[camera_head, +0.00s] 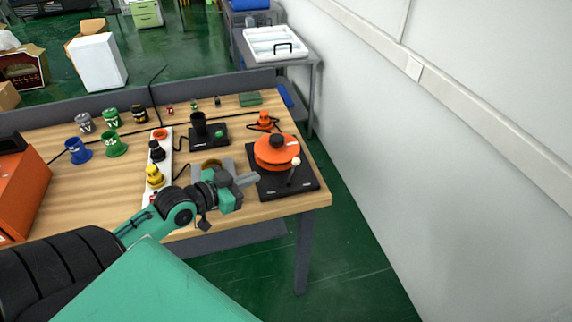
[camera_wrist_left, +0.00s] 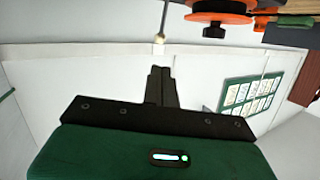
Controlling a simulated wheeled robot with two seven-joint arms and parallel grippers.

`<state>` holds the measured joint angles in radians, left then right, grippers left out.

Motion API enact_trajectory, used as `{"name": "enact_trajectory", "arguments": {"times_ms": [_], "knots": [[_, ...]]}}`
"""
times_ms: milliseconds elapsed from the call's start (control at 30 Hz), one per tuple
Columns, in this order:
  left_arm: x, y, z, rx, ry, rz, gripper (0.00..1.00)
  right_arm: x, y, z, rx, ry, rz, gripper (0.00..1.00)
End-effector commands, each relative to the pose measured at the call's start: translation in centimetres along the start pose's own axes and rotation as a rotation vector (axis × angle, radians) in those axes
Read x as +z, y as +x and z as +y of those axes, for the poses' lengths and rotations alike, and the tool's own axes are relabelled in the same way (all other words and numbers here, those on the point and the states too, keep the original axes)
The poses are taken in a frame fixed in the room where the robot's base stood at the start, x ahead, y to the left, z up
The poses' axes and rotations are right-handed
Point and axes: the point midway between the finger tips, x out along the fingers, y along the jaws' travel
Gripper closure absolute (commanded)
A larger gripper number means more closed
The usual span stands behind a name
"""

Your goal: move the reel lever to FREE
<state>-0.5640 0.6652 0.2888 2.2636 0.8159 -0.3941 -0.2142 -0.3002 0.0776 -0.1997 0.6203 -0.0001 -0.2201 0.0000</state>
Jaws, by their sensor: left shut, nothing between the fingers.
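The orange reel (camera_head: 277,152) stands on a black base plate (camera_head: 305,183) at the right end of the wooden table. Its lever (camera_head: 295,160), a thin rod with a pale knob, stands up near the plate's front. My left gripper (camera_head: 254,179) is shut and empty, just left of the plate, apart from the lever. In the left wrist view the gripper (camera_wrist_left: 161,72) has its fingers together, with the lever knob (camera_wrist_left: 159,38) beyond the tips. Part of the reel (camera_wrist_left: 220,18) shows there, upside down. I cannot read any lever marking. My right gripper is out of view.
A white strip with a yellow plug (camera_head: 155,176) and a black holder (camera_head: 209,134) stand left of the reel. A small orange piece (camera_head: 265,121) lies behind it. Green and blue cups stand farther left. The wall (camera_head: 450,150) is to the right, beyond a floor gap.

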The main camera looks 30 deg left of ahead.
Motion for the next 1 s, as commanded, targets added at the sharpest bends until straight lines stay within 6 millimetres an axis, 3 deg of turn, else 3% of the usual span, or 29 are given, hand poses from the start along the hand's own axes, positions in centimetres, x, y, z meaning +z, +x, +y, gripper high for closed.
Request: {"name": "enact_trajectory", "arguments": {"times_ms": [800, 1000], "knots": [[-0.2, 10.4, 0.0, 0.0, -0.002, -0.001, 1.0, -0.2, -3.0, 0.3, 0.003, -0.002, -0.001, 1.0], [0.0, 12.0, 0.0, 0.0, 0.0, -0.002, 1.0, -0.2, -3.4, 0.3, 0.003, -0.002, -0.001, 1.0]]}}
